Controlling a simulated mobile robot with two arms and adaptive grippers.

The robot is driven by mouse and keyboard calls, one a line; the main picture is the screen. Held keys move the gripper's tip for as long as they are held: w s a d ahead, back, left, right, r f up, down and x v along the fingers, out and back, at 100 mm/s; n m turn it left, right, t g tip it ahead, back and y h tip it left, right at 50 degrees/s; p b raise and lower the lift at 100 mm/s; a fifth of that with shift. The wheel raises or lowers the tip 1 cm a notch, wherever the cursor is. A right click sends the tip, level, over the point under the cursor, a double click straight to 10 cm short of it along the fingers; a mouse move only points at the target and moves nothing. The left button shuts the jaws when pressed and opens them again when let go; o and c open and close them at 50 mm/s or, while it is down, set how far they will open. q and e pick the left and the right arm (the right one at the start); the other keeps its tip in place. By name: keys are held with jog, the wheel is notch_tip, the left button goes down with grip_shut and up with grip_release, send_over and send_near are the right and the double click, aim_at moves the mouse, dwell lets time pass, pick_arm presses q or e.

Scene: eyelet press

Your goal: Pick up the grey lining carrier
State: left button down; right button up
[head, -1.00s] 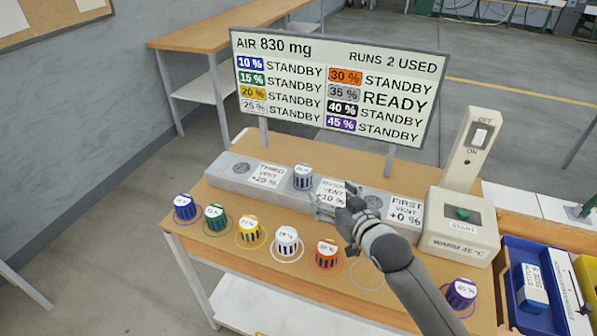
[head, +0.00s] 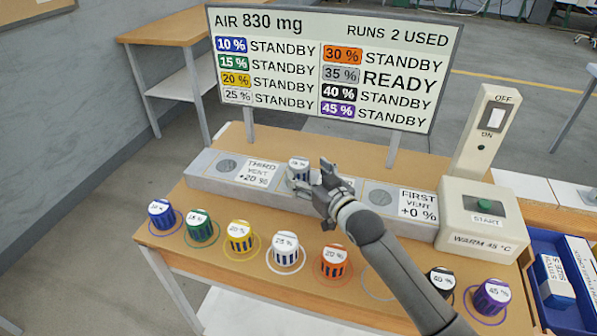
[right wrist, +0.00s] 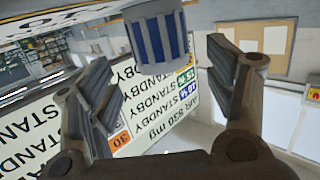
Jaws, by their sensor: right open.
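The grey lining carrier (head: 298,167), a small pale slotted cup with a light top, stands on the middle vent of the long grey block. My right gripper (head: 314,181) is open and empty just right of the carrier, partly covering its lower right side. In the right wrist view the carrier (right wrist: 157,38) shows pale with blue slots, in the gap between the spread fingertips (right wrist: 160,62). I cannot tell whether a finger touches it. My left gripper is not in view.
The vent block (head: 218,177) runs across the table, with the start box (head: 482,222) at its right end. The status board (head: 335,65) stands behind. Several coloured carriers, including a white one (head: 286,248) and an orange one (head: 334,262), stand in front. An empty ring (head: 376,285) lies under my arm.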

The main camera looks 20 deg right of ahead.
aim_at(304, 174)
jog(key=w, duration=0.1)
jog(key=w+f, duration=0.1)
jog(key=w+a, duration=0.1)
jog(key=shift+w+f+p, duration=0.25)
jog(key=shift+f+p, duration=0.05)
jog(key=shift+x, duration=0.8)
jog(key=shift+c, duration=0.4)
jog(key=c, duration=1.1)
jog(key=shift+c, duration=0.2)
